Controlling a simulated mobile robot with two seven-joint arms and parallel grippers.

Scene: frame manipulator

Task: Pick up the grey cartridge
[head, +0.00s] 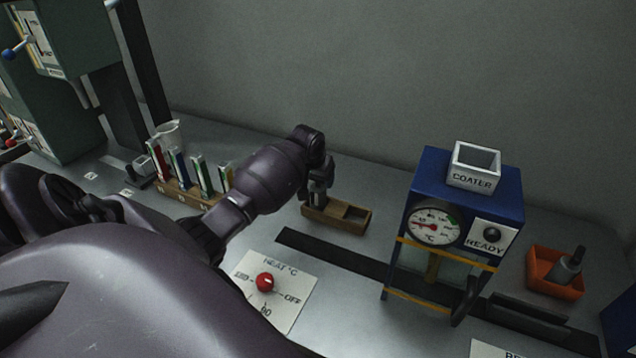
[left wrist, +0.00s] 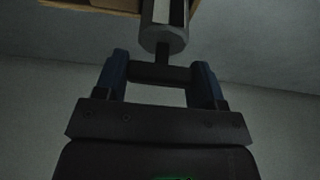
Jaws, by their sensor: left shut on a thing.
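My left gripper (head: 318,182) points down at the left part of the wooden holder (head: 355,216) on the bench. In the left wrist view its two dark blue fingers (left wrist: 160,78) are shut on the dark crossbar handle of the grey cartridge (left wrist: 163,38). The cartridge's grey rounded body extends away from the fingers, toward the wood at the top edge. In the head view the cartridge is mostly hidden by the gripper. I cannot tell whether its far end is inside the holder or just above it. My right gripper is not in view.
A blue coater machine (head: 468,188) with a dial stands at right. An orange tray (head: 541,285) holding a dark grey part (head: 569,266) is beyond it. A rack (head: 181,191) of coloured upright pieces stands left of my gripper. A red knob (head: 265,282) sits on a heat panel in front.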

